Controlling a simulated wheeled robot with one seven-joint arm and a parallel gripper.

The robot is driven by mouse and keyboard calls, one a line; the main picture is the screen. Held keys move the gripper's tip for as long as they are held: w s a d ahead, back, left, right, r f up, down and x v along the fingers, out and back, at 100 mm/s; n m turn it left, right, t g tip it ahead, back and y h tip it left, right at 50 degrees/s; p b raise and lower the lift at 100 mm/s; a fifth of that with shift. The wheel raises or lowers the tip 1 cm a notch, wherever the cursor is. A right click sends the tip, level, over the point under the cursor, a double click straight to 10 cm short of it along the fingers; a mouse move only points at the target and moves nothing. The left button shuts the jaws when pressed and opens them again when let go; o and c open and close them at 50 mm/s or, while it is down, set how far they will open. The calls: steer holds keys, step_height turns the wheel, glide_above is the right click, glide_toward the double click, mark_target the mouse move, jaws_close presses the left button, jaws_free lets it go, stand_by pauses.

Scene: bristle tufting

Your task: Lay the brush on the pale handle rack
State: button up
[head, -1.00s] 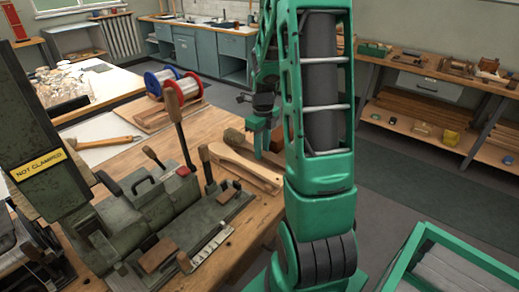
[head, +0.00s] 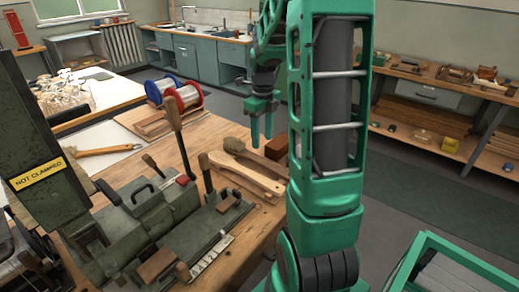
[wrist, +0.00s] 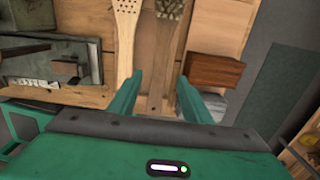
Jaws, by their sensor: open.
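The brush (head: 236,146) lies on the workbench, its tufted head toward the back. In the wrist view its bristles (wrist: 171,9) and brown handle (wrist: 160,60) lie lengthwise in line with the gap between my fingers. A pale, perforated brush body (head: 247,174) lies beside it on the left, and its holes show in the wrist view (wrist: 127,12). Pale wood lies under and around both, but I cannot make out the rack's edges. My gripper (head: 261,138) is open and empty, pointing down above the brush. Its fingers also show in the wrist view (wrist: 158,92).
A reddish-brown block (head: 277,147) sits right of the brush, close to my right finger in the wrist view. A dark green machine (head: 150,205) with upright levers stands at left. Wire spools (head: 182,97) stand behind. The bench's right edge is near.

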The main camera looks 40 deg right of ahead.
steer(key=s+a+r+n, duration=0.65)
steer(key=s+n, duration=0.45)
steer(key=n, duration=0.2)
steer(key=s+a+f+n, duration=0.2)
steer(key=s+a+n, duration=0.5)
steer(key=s+n, duration=0.4)
steer(key=n, duration=0.4)
steer(key=shift+s+f, duration=0.2)
steer(key=shift+f, duration=0.15)
steer(key=shift+w+f, duration=0.25)
steer(key=shift+w, duration=0.4)
